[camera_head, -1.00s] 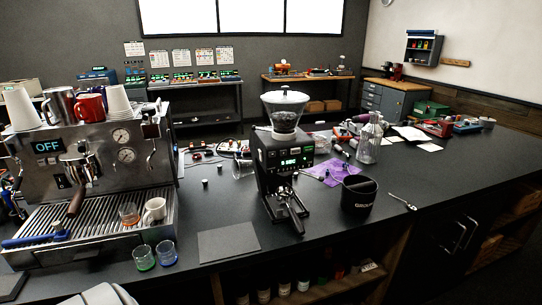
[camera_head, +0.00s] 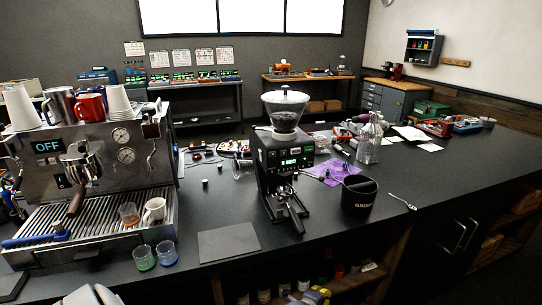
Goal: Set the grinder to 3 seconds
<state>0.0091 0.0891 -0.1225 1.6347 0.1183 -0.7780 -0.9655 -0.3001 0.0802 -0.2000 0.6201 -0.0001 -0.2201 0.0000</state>
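The grinder (camera_head: 287,158) stands upright near the middle of the counter, a dark body with a clear hopper (camera_head: 286,112) on top. Its front panel has a small display (camera_head: 290,162) with lit digits, too small to read surely. A portafilter (camera_head: 289,212) with a dark handle sits at the grinder's front, below the panel. Pale grey parts of my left gripper or arm (camera_head: 88,296) show at the bottom left edge, well apart from the grinder. The fingertips cannot be made out.
An espresso machine (camera_head: 100,160) reading OFF stands at the left, with two small glasses (camera_head: 156,255) before it. A black bin (camera_head: 358,195) stands right of the grinder. A dark mat (camera_head: 229,242) lies in front. A glass bottle (camera_head: 368,140) stands behind the bin.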

